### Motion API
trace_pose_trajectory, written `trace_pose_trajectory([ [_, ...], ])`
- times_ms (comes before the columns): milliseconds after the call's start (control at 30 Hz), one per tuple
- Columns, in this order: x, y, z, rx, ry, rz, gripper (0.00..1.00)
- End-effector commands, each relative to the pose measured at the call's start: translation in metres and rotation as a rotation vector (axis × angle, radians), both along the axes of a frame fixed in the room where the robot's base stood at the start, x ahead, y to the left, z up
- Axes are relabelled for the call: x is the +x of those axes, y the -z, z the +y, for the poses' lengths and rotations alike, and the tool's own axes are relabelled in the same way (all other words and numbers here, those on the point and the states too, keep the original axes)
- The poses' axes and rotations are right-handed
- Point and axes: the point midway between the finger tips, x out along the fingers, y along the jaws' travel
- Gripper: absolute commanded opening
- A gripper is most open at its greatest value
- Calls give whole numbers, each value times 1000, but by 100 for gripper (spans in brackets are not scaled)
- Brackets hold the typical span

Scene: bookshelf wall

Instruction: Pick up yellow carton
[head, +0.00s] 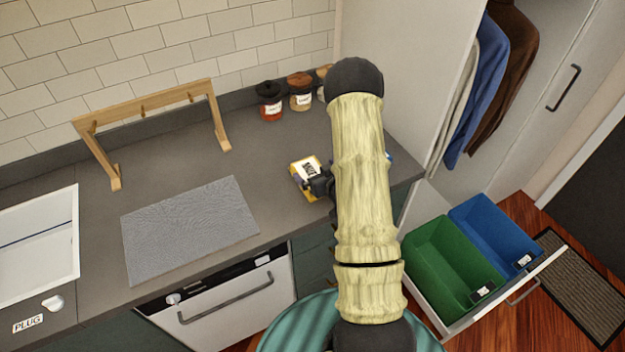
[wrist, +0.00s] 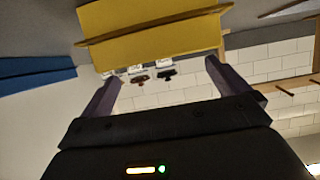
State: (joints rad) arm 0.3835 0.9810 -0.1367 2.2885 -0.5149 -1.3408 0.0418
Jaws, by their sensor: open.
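The yellow carton (head: 306,177) stands on the grey counter, with a white label on it. My arm hides part of its right side in the head view. In the wrist view the yellow carton (wrist: 150,33) fills the upper middle of the picture, just beyond the fingertips. My gripper (wrist: 160,78) is open, with its two dark fingers apart and nothing visibly held between them. In the head view my gripper (head: 322,186) is at the carton's right side, partly hidden by my arm. I cannot tell whether a finger touches the carton.
A blue object (wrist: 35,72) lies left of the carton in the wrist view. Several jars (head: 300,92) stand at the wall. A wooden rack (head: 150,100), a grey mat (head: 190,228) and a sink (head: 40,245) are to the left. Green (head: 440,262) and blue (head: 495,232) bins stand right.

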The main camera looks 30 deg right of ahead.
Motion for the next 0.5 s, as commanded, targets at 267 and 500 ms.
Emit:
trace_pose_trajectory([
  [267,23,6,7,-1,-4,0,100],
  [500,46,18,8,-1,-1,-1,100],
])
